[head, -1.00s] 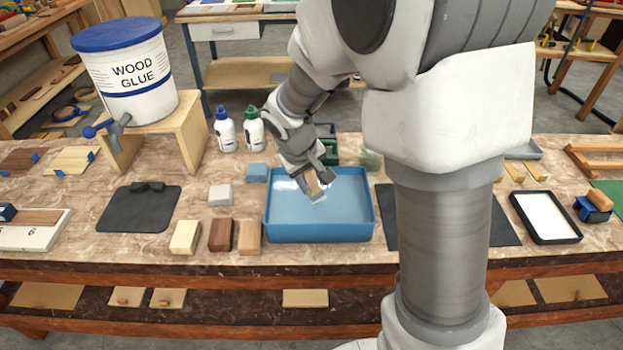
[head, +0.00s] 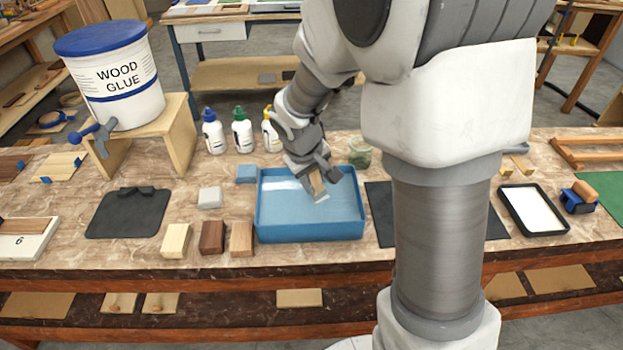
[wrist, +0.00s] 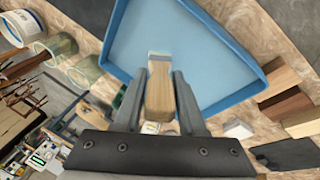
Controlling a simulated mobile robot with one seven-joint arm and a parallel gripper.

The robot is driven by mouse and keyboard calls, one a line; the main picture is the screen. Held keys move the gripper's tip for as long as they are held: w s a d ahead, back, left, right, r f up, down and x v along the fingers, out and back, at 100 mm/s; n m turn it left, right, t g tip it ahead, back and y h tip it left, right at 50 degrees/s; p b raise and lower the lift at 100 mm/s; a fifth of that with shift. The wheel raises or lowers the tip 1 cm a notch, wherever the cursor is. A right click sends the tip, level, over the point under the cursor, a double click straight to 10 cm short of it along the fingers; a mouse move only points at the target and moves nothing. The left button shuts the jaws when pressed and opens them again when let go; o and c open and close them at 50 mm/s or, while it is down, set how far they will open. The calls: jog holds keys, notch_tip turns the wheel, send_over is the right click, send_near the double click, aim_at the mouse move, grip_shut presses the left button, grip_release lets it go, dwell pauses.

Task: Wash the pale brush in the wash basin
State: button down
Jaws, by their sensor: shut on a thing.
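My gripper (head: 318,181) is shut on the pale brush (head: 319,189), which has a light wooden handle and a whitish bristle end. The brush points downward over the blue wash basin (head: 310,231). In the wrist view, the brush (wrist: 159,95) sits between the two fingers of my gripper (wrist: 158,92), with its bristle end toward the basin (wrist: 215,62). The head view shows the brush inside the basin's outline; I cannot tell whether its tip touches the water or the floor.
Three wood blocks (head: 212,237) stand left of the basin's front. A blue sponge-like block (head: 246,173) and a grey block (head: 210,197) lie to its left. Bottles (head: 243,130) and a glass jar (head: 360,153) stand behind. A white-filled tray (head: 533,210) is at right.

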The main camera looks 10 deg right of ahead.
jog(key=w+a+b, duration=0.1)
jog(key=a, duration=0.5)
jog(key=shift+b, duration=0.35)
jog(key=shift+w, duration=0.1)
jog(key=shift+s+d, duration=0.2)
jog(key=shift+d, duration=0.8)
jog(key=shift+s+d, duration=0.2)
jog(key=shift+d, duration=0.8)
jog(key=shift+s+d, duration=0.2)
jog(key=shift+d, duration=0.8)
jog(key=w+a+b, duration=0.1)
jog(key=a, duration=0.5)
